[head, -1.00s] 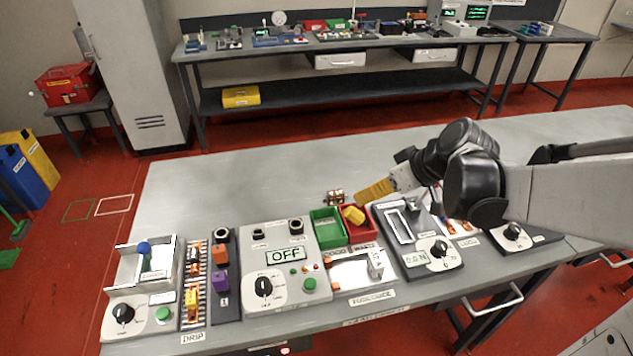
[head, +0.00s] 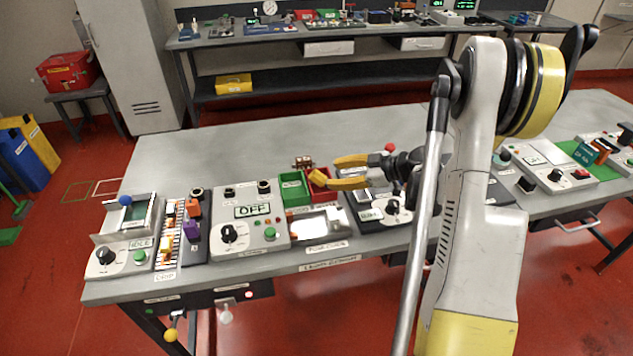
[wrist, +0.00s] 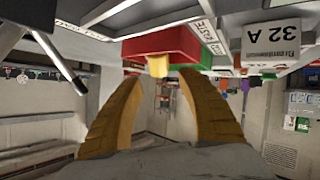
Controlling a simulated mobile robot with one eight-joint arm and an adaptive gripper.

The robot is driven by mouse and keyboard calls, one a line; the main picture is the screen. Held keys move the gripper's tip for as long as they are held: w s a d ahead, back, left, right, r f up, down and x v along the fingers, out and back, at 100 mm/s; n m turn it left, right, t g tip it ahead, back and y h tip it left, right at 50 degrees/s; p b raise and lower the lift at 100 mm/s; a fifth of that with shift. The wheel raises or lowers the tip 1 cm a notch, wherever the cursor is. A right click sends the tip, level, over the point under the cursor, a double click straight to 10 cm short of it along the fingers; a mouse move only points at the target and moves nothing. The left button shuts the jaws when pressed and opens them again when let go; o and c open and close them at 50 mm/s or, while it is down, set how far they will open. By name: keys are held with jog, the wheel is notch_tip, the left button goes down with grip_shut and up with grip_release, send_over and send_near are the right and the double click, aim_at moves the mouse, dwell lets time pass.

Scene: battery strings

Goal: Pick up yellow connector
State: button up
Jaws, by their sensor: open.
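My gripper (head: 326,169) is open, its two yellow fingers reaching left at the red bin (head: 328,195). In the wrist view the fingers (wrist: 160,80) stand apart with nothing held between them. A yellow piece (wrist: 158,66) shows at the red bin (wrist: 168,42), ahead of the gap between the tips. In the head view the fingers partly hide this bin. Another yellow block (head: 167,244) stands on the striped strip at the left of the bench, near orange (head: 194,208) and purple (head: 191,230) blocks. I cannot tell which yellow piece is the connector.
A green bin (head: 294,188) adjoins the red bin. A panel reading OFF (head: 250,211) stands to its left. A white-topped fixture (head: 312,223) lies in front of the bins. The bench behind the panels (head: 220,150) is mostly clear.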

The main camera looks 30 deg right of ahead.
aim_at(321, 176)
jog(key=b+x, duration=0.2)
jog(key=x, duration=0.4)
jog(key=shift+d+f, duration=0.1)
jog(key=shift+f, duration=0.05)
jog(key=shift+s, duration=0.1)
grip_shut()
